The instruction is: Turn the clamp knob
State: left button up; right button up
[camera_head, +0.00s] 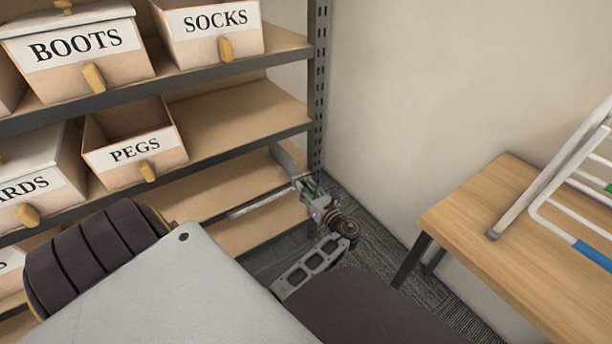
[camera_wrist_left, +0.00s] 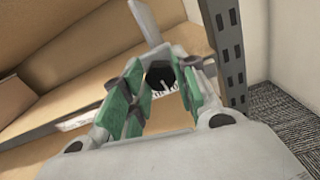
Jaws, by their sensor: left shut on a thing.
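My left gripper (camera_head: 314,190) is at the right end of the lower shelf, near the metal upright. In the left wrist view its two green-padded fingers (camera_wrist_left: 158,92) are closed in on a dark, roughly hexagonal knob (camera_wrist_left: 159,76), which shows between them. A light grey bar (camera_wrist_left: 146,22) sticks up just beyond the fingertips. In the head view a thin grey bar (camera_head: 262,203) reaches left from the gripper over the shelf, and a wider grey piece (camera_head: 289,160) lies behind it. The gripper hides most of the clamp. My right gripper is out of view.
The shelf unit's perforated upright (camera_head: 319,85) stands close beside the gripper. Labelled bins, such as PEGS (camera_head: 130,165) and SOCKS (camera_head: 205,45), sit on the shelves. A wooden table (camera_head: 500,225) with a white rack (camera_head: 548,170) stands at right. Carpet shows between.

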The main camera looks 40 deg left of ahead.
pick_arm(q)
jog(key=shift+s+a+f+n+p, duration=0.1)
jog(key=shift+n+p, duration=0.2)
jog(key=shift+n, duration=4.15)
jog(key=shift+s+f+n+p, duration=0.1)
jog(key=shift+n+p, duration=0.2)
jog(key=shift+n, duration=4.15)
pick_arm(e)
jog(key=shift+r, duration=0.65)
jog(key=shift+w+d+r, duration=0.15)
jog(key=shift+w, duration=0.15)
